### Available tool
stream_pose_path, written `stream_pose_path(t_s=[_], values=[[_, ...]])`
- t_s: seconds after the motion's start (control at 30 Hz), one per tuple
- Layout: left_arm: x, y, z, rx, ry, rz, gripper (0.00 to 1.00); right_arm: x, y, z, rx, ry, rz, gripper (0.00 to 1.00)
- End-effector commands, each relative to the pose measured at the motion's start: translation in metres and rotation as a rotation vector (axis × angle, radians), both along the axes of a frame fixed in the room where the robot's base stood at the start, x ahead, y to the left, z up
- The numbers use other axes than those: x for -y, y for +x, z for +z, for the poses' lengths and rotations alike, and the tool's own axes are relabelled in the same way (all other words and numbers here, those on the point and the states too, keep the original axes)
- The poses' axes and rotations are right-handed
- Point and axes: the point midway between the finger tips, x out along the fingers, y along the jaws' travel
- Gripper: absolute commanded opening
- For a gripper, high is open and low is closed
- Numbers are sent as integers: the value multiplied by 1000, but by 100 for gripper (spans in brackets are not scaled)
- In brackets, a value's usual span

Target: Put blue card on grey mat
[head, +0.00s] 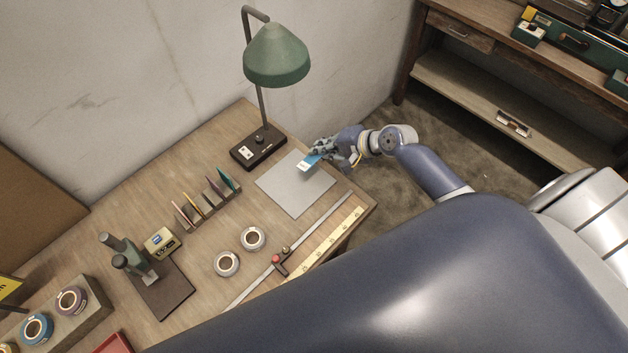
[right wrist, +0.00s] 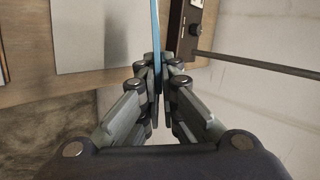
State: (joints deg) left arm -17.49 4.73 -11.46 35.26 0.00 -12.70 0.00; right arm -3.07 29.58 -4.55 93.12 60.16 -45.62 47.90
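The blue card (head: 311,160) is held in my right gripper (head: 322,148), over the far right part of the grey mat (head: 291,190) in the head view. The right wrist view shows the blue card (right wrist: 156,35) edge-on between the closed fingertips of my right gripper (right wrist: 160,75). The grey mat (right wrist: 90,35) lies to the left of the card there, flat on the table. The height of the card above the mat is hard to tell. My left gripper does not show in either view.
A green lamp (head: 276,58) on a dark base (head: 258,148) stands beside the mat. A rack with several cards (head: 207,199) is left of it. Two tape rolls (head: 241,250) and a ruler (head: 326,243) lie in front. A wall is behind.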

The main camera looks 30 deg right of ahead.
Motion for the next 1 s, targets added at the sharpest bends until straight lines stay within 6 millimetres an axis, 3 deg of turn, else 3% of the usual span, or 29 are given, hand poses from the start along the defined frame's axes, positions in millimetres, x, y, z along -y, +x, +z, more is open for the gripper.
stream_pose_path(t_s=[0.03, 0.3, 0.53, 0.83, 0.93, 1.0], values=[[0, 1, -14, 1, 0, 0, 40, 1, -2, -14, -1, -1, 0, 0], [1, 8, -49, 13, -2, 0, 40, 6, -8, -47, 0, -4, 1, 0], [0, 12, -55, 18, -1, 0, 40, -3, -8, -65, 0, -1, -1, 0], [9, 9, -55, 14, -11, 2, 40, -4, -8, -67, 1, -2, 1, 0], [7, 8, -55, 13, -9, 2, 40, -4, -8, -67, 1, -1, 0, 18], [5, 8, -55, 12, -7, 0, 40, -4, -8, -67, 1, -1, 0, 18]])
